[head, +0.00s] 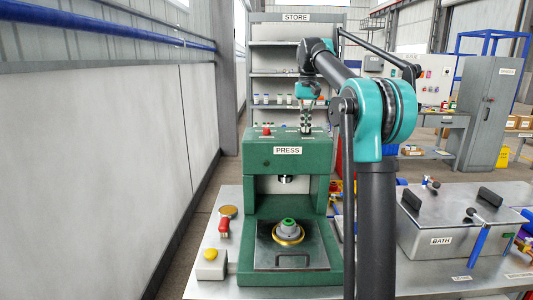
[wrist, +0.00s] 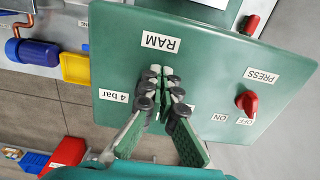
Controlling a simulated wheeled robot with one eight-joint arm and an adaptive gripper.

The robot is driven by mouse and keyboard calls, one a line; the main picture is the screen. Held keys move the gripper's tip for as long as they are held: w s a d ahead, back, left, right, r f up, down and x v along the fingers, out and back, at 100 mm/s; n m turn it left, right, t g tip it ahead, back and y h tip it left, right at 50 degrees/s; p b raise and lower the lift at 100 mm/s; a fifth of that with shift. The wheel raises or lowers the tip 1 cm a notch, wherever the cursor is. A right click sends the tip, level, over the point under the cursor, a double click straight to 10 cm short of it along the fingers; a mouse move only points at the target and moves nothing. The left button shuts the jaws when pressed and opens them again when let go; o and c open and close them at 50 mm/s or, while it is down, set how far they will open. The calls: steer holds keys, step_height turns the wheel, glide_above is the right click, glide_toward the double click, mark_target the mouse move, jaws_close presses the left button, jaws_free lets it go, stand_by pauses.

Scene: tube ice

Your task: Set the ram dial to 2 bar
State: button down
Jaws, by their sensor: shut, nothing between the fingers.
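The green press (head: 262,158) stands on the steel bench, and the wrist view shows its green top (wrist: 225,65) from above, turned in the picture. The top carries a RAM label (wrist: 160,40) and a "4 bar" label (wrist: 114,96). The ram dial cannot be made out; my fingers cover the area below the RAM label and beside "4 bar". My gripper (head: 306,130) points down over the press top and also shows in the wrist view (wrist: 165,74). Its fingers are shut with nothing between them. Whether the tips touch anything is unclear.
A red switch (wrist: 247,103) with ON and OFF labels sits on the same top. Under the press head is a round part with a green top (head: 288,226).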

steer(key=shift+d, duration=0.4)
steer(key=shift+s, duration=0.35)
step_height(320, 180, up, 6)
stand_by(0.6)
